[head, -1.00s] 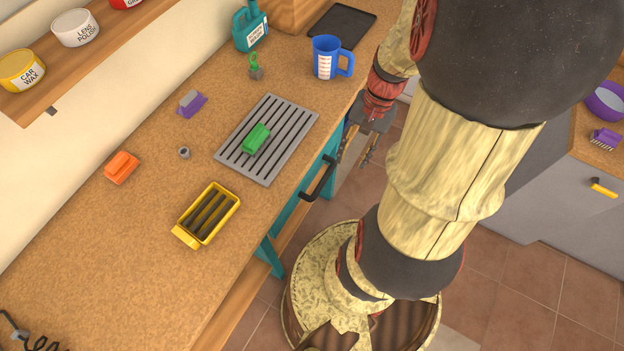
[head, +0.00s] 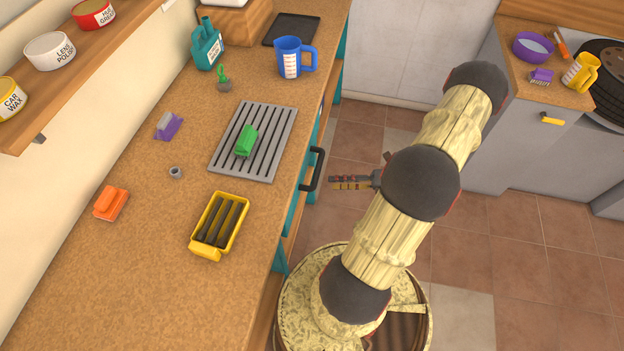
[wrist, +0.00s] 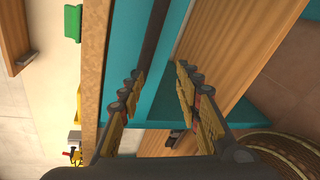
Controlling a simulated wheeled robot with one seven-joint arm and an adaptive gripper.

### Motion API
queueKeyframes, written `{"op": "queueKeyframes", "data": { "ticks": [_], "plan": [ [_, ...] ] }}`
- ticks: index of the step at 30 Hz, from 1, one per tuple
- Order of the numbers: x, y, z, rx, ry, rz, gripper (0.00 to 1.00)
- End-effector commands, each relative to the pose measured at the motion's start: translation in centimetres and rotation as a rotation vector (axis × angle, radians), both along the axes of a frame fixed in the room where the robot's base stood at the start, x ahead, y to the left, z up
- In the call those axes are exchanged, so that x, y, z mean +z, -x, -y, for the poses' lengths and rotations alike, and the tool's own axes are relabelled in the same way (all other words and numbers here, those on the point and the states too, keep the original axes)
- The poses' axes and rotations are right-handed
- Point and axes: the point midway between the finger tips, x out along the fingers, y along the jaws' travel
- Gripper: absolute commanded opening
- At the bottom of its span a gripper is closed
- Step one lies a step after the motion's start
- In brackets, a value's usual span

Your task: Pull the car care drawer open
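A teal drawer front under the bench's edge carries a black bar handle (head: 314,169) in the head view. No label on it can be read. My gripper (head: 333,182) is to the right of the handle, pointing left towards it, with a small gap visible between them. In the wrist view my gripper (wrist: 158,72) is open, its two fingers apart and nothing held. Beyond the fingers is a teal face (wrist: 124,45) with a long dark bar (wrist: 153,38); I cannot tell whether this bar is the handle.
The wooden bench (head: 130,270) bears a grey grate (head: 270,145) with a green brush, a yellow tray (head: 196,247) and a blue jug (head: 289,58). A grey cabinet with a yellow handle (head: 552,119) stands at right. Tiled floor between is clear.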

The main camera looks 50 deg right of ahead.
Motion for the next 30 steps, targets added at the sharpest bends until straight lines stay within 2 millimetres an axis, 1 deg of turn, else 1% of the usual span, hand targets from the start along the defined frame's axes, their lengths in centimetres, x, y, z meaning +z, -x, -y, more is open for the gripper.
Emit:
{"op": "queueKeyframes", "data": {
  "ticks": [1,3,6,9,14,24,27,30],
  "plan": [
    [0.6,-0.6,1.2,-0.048,-0.056,-0.014,0.34],
    [1.3,-1.1,2.2,-0.102,-0.144,-0.037,0.34],
    [1.9,-1.4,2.4,-0.14,-0.248,-0.069,0.34],
    [2.1,-1.5,2.3,-0.15,-0.303,-0.092,0.34],
    [1.7,-2.4,1.7,-0.151,-0.32,-0.105,0.34],
    [0.6,-6.8,-0.6,-0.149,-0.317,-0.103,0.34],
    [0.5,-7.6,-1.0,-0.15,-0.315,-0.103,0.34],
    [0.4,-8.1,-1.2,-0.151,-0.315,-0.103,0.34]
  ]
}}
